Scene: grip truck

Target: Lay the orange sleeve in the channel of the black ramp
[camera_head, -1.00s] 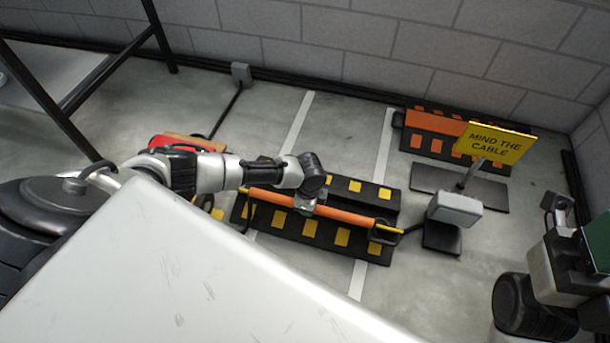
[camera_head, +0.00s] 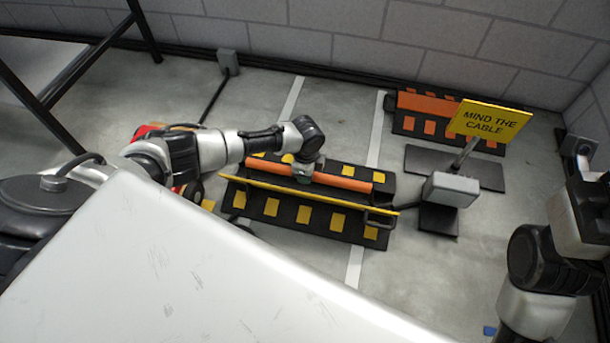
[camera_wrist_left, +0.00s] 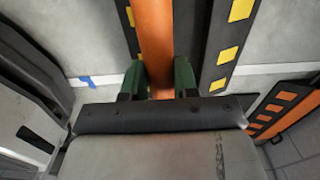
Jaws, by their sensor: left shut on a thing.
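The orange sleeve (camera_head: 345,182) is a long tube held lengthwise over the black ramp (camera_head: 287,227), which has yellow squares along both sides. My left gripper (camera_head: 303,171) is shut on the sleeve near its middle. A yellow-edged strip (camera_head: 320,197) with a handle runs along the ramp in front of the sleeve. In the left wrist view the sleeve (camera_wrist_left: 154,35) passes between the green fingers (camera_wrist_left: 158,80), roughly parallel to the ramp sides. The channel is hidden beneath it; I cannot tell whether the sleeve touches the ramp. My right arm shows at the right, its fingers out of sight.
A yellow "MIND THE CABLE" sign (camera_head: 488,121) and a grey box (camera_head: 452,189) on a stand are right of the ramp. An orange and black ramp (camera_head: 424,103) lies behind. A cable (camera_head: 214,99) runs to a wall box. Open floor lies in front of the ramp.

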